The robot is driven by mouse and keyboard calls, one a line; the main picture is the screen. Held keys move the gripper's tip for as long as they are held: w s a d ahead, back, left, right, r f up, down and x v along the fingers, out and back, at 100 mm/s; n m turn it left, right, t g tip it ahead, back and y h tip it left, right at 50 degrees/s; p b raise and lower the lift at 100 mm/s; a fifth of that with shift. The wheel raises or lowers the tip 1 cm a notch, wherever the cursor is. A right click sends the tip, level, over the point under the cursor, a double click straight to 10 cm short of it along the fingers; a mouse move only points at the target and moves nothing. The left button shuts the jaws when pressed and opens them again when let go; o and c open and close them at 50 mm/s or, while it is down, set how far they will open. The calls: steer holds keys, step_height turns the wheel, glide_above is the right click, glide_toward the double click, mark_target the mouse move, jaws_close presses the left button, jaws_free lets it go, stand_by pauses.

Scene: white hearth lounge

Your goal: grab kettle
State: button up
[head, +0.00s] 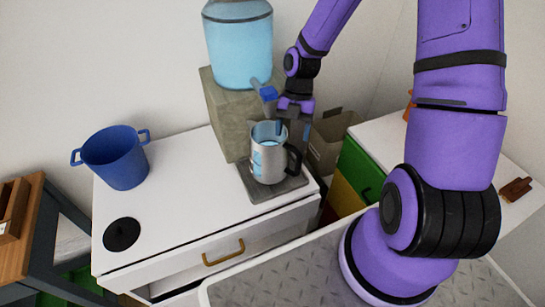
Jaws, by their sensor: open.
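The kettle (270,160) looks like a metal jug with a black handle on its right side and blue inside its open top. It stands upright on a grey square plate (262,192) on the white cabinet, under the tap of a blue water container. My gripper (292,128) is behind and above the kettle's right side, with its dark fingers pointing down. It is open. One finger shows close to the kettle's rim and the other to the right, near the handle. I cannot tell whether either finger touches the kettle.
A blue water container (240,50) with a blue tap (265,92) stands on a stone block (228,115). A blue pot (116,158) and a black lid (121,234) are at the left of the white cabinet (185,200). A cardboard box (328,148) is behind, right of the gripper.

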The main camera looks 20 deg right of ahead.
steer(key=shift+x, duration=1.25)
jaws_close()
steer(key=shift+w, duration=0.1)
stand_by(0.3)
